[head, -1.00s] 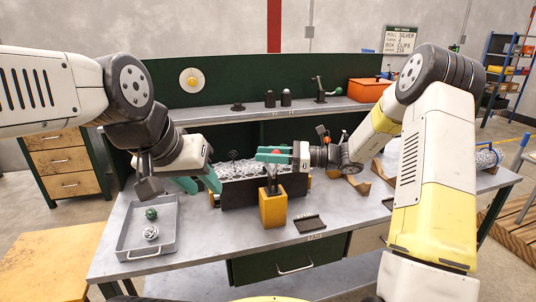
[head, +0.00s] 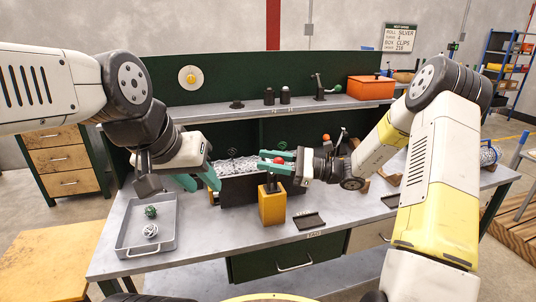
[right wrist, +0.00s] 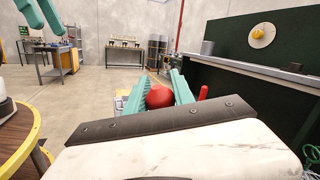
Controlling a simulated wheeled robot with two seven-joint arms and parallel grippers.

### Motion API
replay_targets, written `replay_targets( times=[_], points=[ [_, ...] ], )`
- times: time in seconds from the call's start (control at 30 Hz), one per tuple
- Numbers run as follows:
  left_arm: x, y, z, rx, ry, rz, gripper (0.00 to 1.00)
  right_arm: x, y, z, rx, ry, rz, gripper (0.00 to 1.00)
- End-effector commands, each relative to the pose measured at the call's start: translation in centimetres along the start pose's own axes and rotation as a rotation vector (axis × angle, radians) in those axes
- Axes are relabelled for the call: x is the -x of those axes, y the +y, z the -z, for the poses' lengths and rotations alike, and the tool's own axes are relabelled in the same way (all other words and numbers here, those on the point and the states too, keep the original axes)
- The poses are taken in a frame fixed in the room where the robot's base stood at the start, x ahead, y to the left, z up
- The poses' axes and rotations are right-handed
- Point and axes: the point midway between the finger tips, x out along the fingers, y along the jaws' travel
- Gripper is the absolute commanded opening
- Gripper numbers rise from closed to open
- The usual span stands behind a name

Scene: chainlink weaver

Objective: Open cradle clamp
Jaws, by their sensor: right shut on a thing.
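My right gripper (head: 279,159) is shut on a red ball knob (head: 279,160) above the right end of a dark trough (head: 238,190) that holds silver wire mesh. In the right wrist view the red knob (right wrist: 159,96) sits between the teal fingers. A second red-orange knob (head: 326,138) shows behind my right wrist; its mount is mostly hidden. The body of the clamp is hard to make out behind the gripper. My left gripper (head: 199,180) is at the trough's left end, fingers apart, with nothing seen between them; its teal fingers also show in the right wrist view (right wrist: 40,14).
An orange-yellow block (head: 271,208) with dark tools stands in front of the trough. A grey tray (head: 130,236) with a green ball and a silver ball lies at left. A small dark plate (head: 309,221) lies at right. The bench front between is clear.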

Motion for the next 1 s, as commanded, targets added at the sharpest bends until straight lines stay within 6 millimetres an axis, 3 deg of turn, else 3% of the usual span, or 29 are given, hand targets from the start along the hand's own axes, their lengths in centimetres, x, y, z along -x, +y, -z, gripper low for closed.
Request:
replay_targets(
  times=[0.7, 1.0],
  points=[
    [0.0, 0.0, 0.0, 0.0, 0.0, 0.0, 0.36, 2.1, 4.9, 3.2, 0.596, -0.247, 0.001, 0.0],
    [0.0, 0.0, 0.0, 0.0, 0.0, 0.0, 0.36, 2.4, 5.7, 4.3, 0.677, -0.28, -0.001, 0.0]
  ],
)
